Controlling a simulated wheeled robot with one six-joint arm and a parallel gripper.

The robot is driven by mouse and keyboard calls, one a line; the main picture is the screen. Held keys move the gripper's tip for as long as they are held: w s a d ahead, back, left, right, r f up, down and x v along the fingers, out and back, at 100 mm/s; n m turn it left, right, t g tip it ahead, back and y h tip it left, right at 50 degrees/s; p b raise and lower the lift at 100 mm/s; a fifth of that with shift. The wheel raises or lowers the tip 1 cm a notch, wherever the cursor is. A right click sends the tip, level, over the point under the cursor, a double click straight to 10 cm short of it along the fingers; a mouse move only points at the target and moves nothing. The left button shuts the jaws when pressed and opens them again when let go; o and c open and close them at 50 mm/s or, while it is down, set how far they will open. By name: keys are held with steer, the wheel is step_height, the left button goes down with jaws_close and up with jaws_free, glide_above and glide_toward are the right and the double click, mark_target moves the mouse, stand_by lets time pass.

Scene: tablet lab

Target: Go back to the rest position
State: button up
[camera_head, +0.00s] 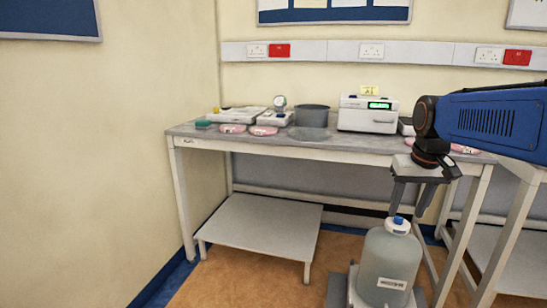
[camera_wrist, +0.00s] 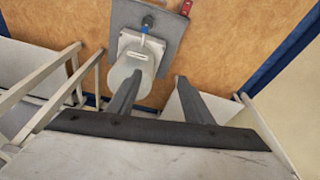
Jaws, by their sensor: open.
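My gripper (camera_head: 408,212) hangs from my blue arm at the right of the head view, pointing down with its two dark fingers apart. It holds nothing that I can see. A large translucent bottle (camera_head: 386,264) with a white and blue cap stands upright below and close to my gripper in the head view. In the wrist view the bottle (camera_wrist: 128,78) shows beyond the left finger, partly hidden by it. I cannot tell the exact gap between them.
A lab bench (camera_head: 300,144) runs along the back wall. It carries pink dishes (camera_head: 263,131), a grey pot (camera_head: 312,116) and a white device with a green display (camera_head: 368,115). A low white table (camera_head: 262,224) stands under the bench. The brown floor at front left is clear.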

steer(key=s+a+f, duration=0.1)
steer(key=s+f, duration=0.3)
steer(key=s, duration=0.3)
steer(key=s+a+f+t, duration=0.1)
steer(key=s+a+f, duration=0.1)
steer(key=s+f, duration=0.2)
steer(key=s+a+f+n+t, duration=0.1)
steer(key=s+f, duration=0.3)
steer(key=s, duration=0.6)
steer(key=shift+s+a+f, duration=0.2)
steer(key=shift+s+a, duration=0.2)
steer(key=shift+a, duration=0.25)
stand_by(0.4)
